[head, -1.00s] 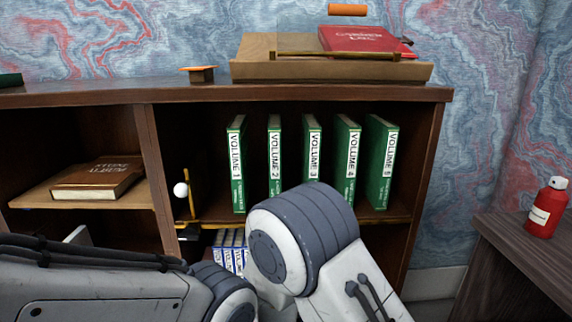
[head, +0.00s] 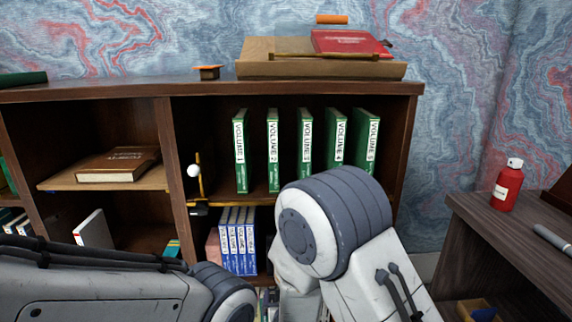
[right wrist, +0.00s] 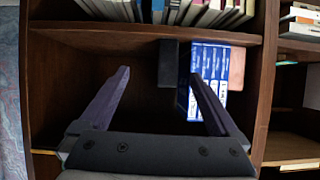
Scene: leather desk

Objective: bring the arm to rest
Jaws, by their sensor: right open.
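My right gripper (right wrist: 160,74) shows in the right wrist view with its two purple fingers spread apart and nothing held between them. It is in front of a lower compartment of the wooden bookcase (right wrist: 90,38). Blue-and-white books (right wrist: 212,62) stand beyond its right finger, with a dark upright block (right wrist: 168,64) beside them. In the head view, grey and white links of my arms cross the bottom and hide part of the lower shelf. Neither gripper shows in the head view, and my left gripper is in no view.
Green volumes (head: 305,150) stand on the upper shelf above blue books (head: 240,240). A gold post with a white ball (head: 194,171) is left of them. A red book (head: 348,43) lies on the bookcase top. A red bottle (head: 507,186) stands on the dark desk (head: 500,235) at right.

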